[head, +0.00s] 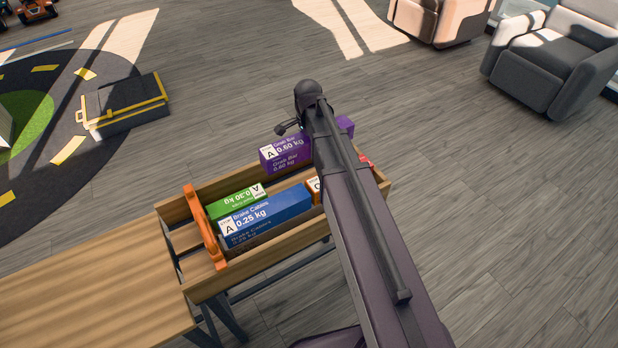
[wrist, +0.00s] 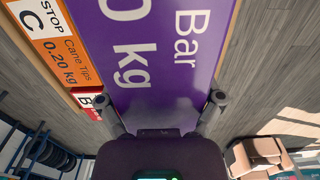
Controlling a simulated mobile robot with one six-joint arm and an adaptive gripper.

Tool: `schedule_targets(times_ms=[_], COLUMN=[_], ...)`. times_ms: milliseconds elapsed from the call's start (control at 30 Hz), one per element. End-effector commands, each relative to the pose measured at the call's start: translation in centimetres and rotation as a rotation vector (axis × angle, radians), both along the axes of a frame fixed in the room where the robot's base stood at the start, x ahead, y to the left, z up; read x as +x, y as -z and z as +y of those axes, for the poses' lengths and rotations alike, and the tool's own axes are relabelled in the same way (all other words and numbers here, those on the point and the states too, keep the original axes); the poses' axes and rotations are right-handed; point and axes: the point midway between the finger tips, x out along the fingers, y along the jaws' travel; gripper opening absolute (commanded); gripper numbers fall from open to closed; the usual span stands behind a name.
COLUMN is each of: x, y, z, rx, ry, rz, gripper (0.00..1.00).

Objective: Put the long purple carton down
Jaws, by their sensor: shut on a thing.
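The long purple carton (head: 285,151) is labelled "Grab Bar 0.60 kg" and marked A. In the head view it overlaps the far wall of a wooden tray (head: 277,251); I cannot tell if it touches the tray. My arm covers its middle, and its other end shows right of the arm. In the wrist view the purple carton (wrist: 158,50) fills the middle. My gripper (wrist: 166,112) is shut on it, one finger on each side. The fingertips are hidden in the head view.
The tray holds a green carton (head: 236,204), a blue carton (head: 265,214), an orange carton (wrist: 45,35) and a red carton (wrist: 89,102). An orange divider (head: 205,229) crosses its left part. A wooden bench (head: 90,285) adjoins it. A dark toolbox (head: 125,105) and armchairs (head: 555,55) stand on open floor.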

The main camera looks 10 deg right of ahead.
Motion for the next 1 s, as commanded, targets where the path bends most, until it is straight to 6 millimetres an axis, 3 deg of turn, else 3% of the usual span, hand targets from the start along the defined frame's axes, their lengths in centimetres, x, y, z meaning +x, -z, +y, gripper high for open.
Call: schedule_targets(times_ms=[33,1000], x=[0.0,0.0], y=[1.0,9.5], z=[0.0,-0.1], rx=[0.0,0.0], ry=[0.0,0.001], rz=[0.0,0.0], gripper=[0.24,0.24])
